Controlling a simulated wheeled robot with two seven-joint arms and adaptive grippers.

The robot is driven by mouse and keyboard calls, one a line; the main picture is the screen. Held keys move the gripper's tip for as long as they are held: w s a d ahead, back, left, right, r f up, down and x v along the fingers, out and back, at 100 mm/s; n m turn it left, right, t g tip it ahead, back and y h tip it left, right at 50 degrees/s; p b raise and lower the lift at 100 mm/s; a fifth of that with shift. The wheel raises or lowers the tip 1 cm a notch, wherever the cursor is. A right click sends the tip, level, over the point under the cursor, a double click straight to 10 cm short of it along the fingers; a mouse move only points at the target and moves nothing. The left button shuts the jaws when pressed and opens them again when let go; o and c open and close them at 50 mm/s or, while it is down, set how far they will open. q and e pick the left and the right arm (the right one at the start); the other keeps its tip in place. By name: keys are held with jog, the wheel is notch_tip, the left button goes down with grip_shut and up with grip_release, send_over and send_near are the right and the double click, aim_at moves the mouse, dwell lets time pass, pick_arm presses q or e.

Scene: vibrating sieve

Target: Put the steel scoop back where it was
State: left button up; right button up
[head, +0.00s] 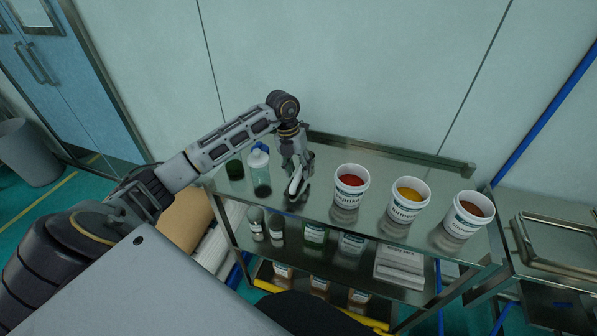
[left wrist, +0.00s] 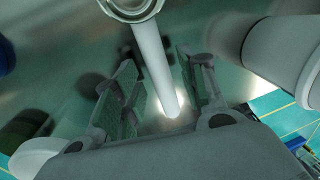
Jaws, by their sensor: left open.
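My left gripper (head: 297,187) points down over the upper shelf of the steel cart, between the clear bottle and the red-powder tub. In the left wrist view its two fingers (left wrist: 165,95) are apart. The steel scoop shows there as a pale straight handle (left wrist: 155,65) running between the open fingers, with its round bowl (left wrist: 132,5) cut off at the top edge. I cannot tell whether the handle touches a finger. In the head view the gripper mostly hides the scoop. My right gripper is not in view.
The paprika tub (head: 351,186) stands close right of the gripper; a yellow-powder tub (head: 408,201) and a brown-powder tub (head: 467,216) stand farther right. A blue-capped bottle (head: 260,174) and a dark green-topped jar (head: 235,170) stand left. The shelf (head: 320,150) has a raised back rail.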

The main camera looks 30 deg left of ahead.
pick_arm(q)
notch_tip(320, 180, up, 11)
jog(key=a+b, duration=0.1)
jog(key=a, duration=0.1)
jog(key=shift+s+f, duration=0.2)
jog(key=shift+s, duration=0.05)
dwell(0.6)
jog(key=shift+s+a, duration=0.1)
jog(key=shift+a, duration=0.1)
